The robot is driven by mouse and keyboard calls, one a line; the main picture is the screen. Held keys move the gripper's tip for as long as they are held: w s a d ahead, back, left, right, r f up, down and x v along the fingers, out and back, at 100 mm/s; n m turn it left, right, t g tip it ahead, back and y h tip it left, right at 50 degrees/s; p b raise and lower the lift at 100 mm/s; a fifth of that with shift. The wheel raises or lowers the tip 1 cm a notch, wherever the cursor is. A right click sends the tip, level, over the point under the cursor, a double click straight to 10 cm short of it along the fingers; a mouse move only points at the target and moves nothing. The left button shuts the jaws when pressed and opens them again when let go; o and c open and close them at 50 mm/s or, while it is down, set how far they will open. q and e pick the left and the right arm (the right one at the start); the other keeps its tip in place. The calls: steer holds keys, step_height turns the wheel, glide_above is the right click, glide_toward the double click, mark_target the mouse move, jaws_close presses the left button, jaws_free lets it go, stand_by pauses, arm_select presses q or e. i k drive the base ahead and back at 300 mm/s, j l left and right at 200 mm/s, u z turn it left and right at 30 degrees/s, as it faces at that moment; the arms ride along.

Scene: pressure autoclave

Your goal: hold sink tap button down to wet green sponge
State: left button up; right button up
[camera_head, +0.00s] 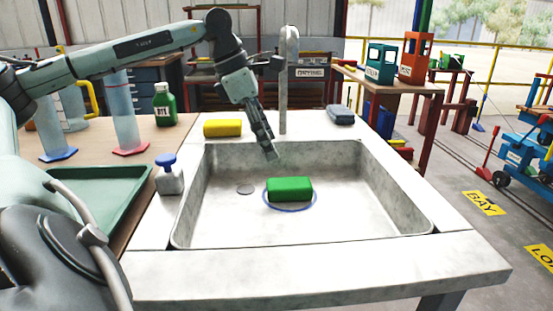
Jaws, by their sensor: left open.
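The green sponge (290,189) lies in the sink basin (225,222), within a blue ring marked on the basin floor. The grey sink tap (284,95) stands upright at the back rim, behind the sponge. My left gripper (271,154) reaches in from the left and points down over the back of the basin, just left of the tap's base in the picture. It is open and empty, above and behind the sponge, apart from it. My right gripper is out of view.
A yellow sponge (223,128) and a blue-grey sponge (341,115) lie on the back rim. A green tray (95,203), measuring cylinders and a green bottle (164,105) occupy the left bench.

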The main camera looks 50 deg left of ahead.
mark_target(165, 161)
steer(key=k+l+u, duration=0.5)
steer(key=i+j+u, duration=0.15)
steer(key=i+u, duration=0.25)
steer(key=i+j+u, duration=0.1)
steer(key=u, duration=0.35)
steer(key=i, duration=0.1)
